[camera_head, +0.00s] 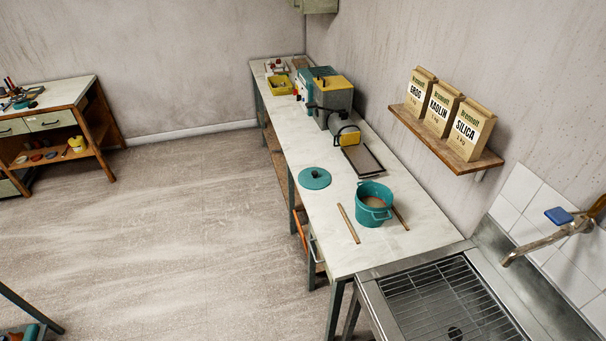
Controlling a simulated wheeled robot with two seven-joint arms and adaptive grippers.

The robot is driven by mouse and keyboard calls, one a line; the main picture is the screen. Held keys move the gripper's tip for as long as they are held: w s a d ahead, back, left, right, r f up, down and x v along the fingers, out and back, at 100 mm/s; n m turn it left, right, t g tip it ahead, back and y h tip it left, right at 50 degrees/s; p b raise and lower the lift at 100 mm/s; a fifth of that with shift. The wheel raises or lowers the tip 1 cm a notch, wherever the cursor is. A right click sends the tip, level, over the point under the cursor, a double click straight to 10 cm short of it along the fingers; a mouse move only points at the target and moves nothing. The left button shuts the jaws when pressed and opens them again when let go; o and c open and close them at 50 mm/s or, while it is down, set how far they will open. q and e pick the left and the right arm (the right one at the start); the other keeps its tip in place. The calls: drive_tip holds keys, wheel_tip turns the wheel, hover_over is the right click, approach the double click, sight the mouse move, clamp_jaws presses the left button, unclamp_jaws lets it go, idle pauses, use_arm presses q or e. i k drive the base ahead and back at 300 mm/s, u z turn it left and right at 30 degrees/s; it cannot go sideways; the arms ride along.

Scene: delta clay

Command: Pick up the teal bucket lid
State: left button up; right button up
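The teal bucket lid (314,179) lies flat on the long white-topped workbench (415,236), close to its left edge. It is round with a small dark knob in its middle. The teal bucket (374,208) stands upright and open on the same bench, to the right of and nearer than the lid, apart from it. Something pale brown shows inside the bucket. Neither of my grippers is in view.
A wooden stick (348,223) lies left of the bucket, another (401,218) right of it. A dark-framed tray (363,161) and a machine (326,97) stand farther back. A metal sink (445,300) adjoins the bench's near end. The floor (180,215) left of the bench is clear.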

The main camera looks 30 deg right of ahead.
sight(312, 178)
drive_tip(key=i, duration=2.85)
drive_tip(key=z, duration=3.35)
drive_tip(key=i, duration=0.5)
drive_tip(key=u, duration=0.05)
